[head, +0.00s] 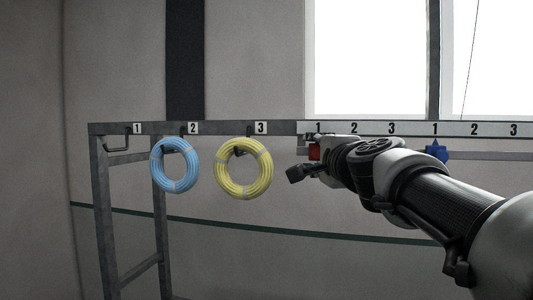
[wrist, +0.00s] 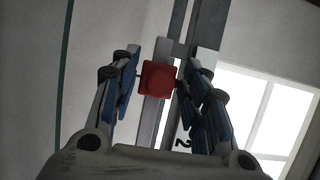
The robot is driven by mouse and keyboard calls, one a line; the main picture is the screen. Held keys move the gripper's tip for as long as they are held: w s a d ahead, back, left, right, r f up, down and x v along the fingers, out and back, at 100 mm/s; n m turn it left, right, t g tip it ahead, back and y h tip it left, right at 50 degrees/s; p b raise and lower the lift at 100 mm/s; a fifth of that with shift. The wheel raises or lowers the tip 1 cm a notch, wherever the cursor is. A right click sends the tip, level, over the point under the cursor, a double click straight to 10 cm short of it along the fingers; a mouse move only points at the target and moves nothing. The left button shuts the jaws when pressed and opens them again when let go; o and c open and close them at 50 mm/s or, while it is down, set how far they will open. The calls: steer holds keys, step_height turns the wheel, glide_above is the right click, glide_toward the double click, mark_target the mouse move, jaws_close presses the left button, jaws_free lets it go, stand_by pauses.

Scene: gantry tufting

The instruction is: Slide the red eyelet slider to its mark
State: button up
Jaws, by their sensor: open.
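The red eyelet slider (head: 314,152) sits on the rail near the first mark 1, at the left end of the numbered strip, partly hidden behind my gripper in the head view. In the wrist view the red slider (wrist: 158,79) is on its grey rail between my open fingers. My gripper (wrist: 157,85) has a finger on each side of the slider, with a small gap visible on the left; contact on the right is hard to tell. In the head view my gripper (head: 303,168) is at the rail's left end.
A blue slider (head: 436,151) sits on the rail under the second mark 1. Marks 2 (head: 354,128) and 3 (head: 391,128) lie between. A blue coil (head: 157,177) and a yellow coil (head: 219,178) hang from hooks at the left; the first hook (head: 117,146) is empty.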

steer(key=shift+c, duration=0.4)
jaws_close()
steer(key=s+d+b, duration=0.2)
steer(key=d+b, duration=0.2)
steer(key=d, duration=0.3)
steer(key=shift+s+d, duration=0.2)
steer(key=shift+d, duration=0.15)
steer(key=shift+o, duration=0.4)
jaws_free()
